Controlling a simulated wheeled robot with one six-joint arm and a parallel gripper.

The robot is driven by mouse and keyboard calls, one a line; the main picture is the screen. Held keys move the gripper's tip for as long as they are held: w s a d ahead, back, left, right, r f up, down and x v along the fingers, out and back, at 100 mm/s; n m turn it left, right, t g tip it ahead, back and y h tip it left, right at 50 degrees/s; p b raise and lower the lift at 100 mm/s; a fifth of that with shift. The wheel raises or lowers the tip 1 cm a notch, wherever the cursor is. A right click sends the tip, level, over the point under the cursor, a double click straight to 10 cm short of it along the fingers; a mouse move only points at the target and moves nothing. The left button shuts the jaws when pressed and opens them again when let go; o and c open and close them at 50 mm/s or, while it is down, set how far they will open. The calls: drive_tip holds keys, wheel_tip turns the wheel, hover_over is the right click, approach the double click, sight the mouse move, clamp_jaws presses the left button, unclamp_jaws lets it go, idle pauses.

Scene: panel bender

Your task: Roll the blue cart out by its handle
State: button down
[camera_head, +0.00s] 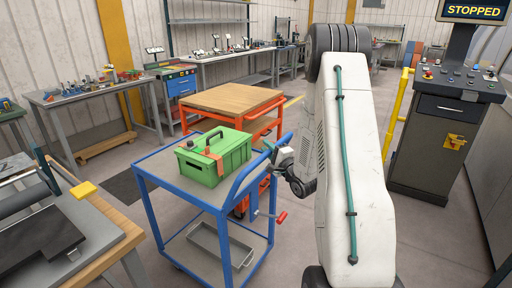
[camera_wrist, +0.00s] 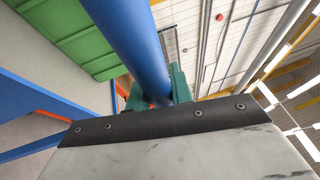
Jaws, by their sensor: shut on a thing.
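The blue cart (camera_head: 196,203) stands on the floor in the middle of the head view, with a grey top and a lower shelf. Its blue handle (camera_head: 247,176) rises at the right end of the cart. My gripper (camera_head: 271,147) is at the handle, partly hidden by my white arm. In the wrist view the blue handle tube (camera_wrist: 135,45) runs between the green fingers of my gripper (camera_wrist: 156,92), which are shut on it. A green toolbox (camera_head: 215,157) sits on the cart's top and also shows in the wrist view (camera_wrist: 70,35).
A grey tray (camera_head: 218,242) lies on the cart's lower shelf. An orange cart with a wooden top (camera_head: 231,98) stands close behind. A workbench (camera_head: 75,240) is near on the left. A control console (camera_head: 440,130) and yellow rail (camera_head: 398,110) stand right. Floor shows between cart and console.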

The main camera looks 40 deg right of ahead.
drive_tip(key=shift+s+d, duration=0.2)
drive_tip(key=shift+s, duration=0.45)
drive_tip(key=shift+s+d, duration=0.15)
drive_tip(key=shift+s, duration=0.5)
drive_tip(key=c, duration=1.3)
unclamp_jaws()
drive_tip(key=shift+o, duration=0.2)
drive_tip(key=s+f, duration=0.1)
drive_tip(key=s, duration=0.6)
drive_tip(key=shift+s+a+f, duration=0.25)
drive_tip(key=shift+s+a, duration=0.05)
drive_tip(key=shift+a, duration=0.05)
